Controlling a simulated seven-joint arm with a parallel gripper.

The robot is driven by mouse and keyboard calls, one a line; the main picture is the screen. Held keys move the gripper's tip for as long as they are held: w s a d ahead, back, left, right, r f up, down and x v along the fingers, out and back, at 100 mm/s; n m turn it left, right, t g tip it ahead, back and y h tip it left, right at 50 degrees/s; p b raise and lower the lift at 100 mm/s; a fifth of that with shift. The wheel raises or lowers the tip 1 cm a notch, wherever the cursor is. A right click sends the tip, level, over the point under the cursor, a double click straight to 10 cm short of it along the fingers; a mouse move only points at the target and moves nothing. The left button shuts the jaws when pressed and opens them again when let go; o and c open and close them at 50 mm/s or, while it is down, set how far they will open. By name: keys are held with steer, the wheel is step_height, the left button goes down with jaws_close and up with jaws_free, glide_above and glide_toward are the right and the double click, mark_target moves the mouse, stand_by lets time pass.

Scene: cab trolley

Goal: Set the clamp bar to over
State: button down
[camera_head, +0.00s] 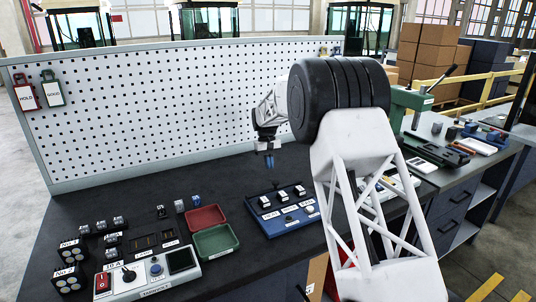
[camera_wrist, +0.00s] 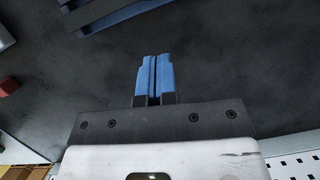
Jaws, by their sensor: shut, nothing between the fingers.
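I cannot tell for sure which part is the clamp bar. A green machine (camera_head: 408,100) with a long black lever (camera_head: 436,78) slanting up to the right stands on the right bench, partly hidden behind my arm. My gripper (camera_head: 270,162) hangs over the dark bench, left of that machine and in front of the pegboard, with its blue fingers pointing down. In the wrist view the blue fingers (camera_wrist: 153,62) are together with nothing between them, above bare dark bench top.
A blue panel (camera_head: 284,213) with several white-topped switches lies below my gripper. Red (camera_head: 205,217) and green (camera_head: 215,240) trays and a control box (camera_head: 146,273) are to its left. The pegboard (camera_head: 150,110) stands behind. The bench near the pegboard is clear.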

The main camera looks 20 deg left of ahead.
mark_target(275, 185)
steer(key=shift+s+d+f, duration=0.45)
steer(key=shift+s+d, duration=0.15)
steer(key=shift+s, duration=0.25)
steer(key=shift+s+d+f, duration=0.45)
steer(key=shift+s+d, duration=0.15)
steer(key=shift+s, duration=0.2)
steer(key=shift+s+d, duration=0.1)
